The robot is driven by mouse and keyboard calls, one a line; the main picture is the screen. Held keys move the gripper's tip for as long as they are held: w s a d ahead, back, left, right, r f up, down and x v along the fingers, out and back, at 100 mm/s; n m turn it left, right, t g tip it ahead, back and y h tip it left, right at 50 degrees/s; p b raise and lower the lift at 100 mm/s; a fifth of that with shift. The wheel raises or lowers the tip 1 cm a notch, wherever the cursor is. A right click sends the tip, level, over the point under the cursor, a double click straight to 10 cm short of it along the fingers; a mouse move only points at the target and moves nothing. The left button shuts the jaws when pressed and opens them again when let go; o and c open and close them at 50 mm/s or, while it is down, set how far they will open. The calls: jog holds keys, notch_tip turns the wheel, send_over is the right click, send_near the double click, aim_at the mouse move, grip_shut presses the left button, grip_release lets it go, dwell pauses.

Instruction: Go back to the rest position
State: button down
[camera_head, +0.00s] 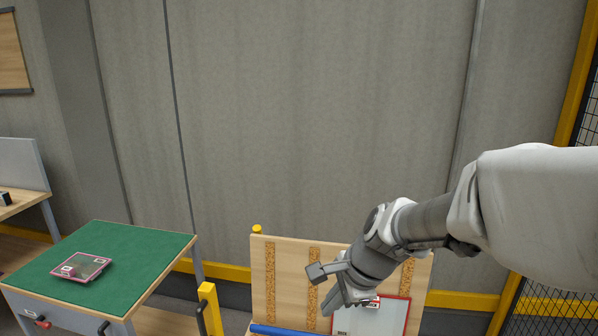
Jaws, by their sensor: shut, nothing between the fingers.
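My arm reaches in from the right, and my gripper (325,290) hangs in front of a wooden board at the bottom centre. The gripper is shut and nothing shows between its fingers. It points down and left, and it covers part of a red-framed pale panel (393,318) at the board's lower right. I cannot tell how far the gripper is from the panel. A pink-framed flat panel (81,266) lies on the green-topped table (140,250) at left.
The wooden board (290,285) has cork strips and a blue bar (285,330) along its bottom. A yellow post (209,308) stands between table and board. A mesh fence (588,125) is at right. The space above the table and board, before the grey wall, is clear.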

jog(key=s+d+r+n+t+h, duration=0.1)
jog(key=s+d+r+n, duration=0.2)
jog(key=s+n, duration=0.4)
jog(key=s+d+r+n+t+h, duration=0.1)
jog(key=s+d+r+n, duration=0.3)
jog(key=s+n, duration=0.4)
jog(key=shift+s+d+r+h, duration=0.25)
jog(key=shift+s+d+h, duration=0.4)
jog(key=shift+s+h, duration=0.05)
jog(key=shift+a, duration=0.1)
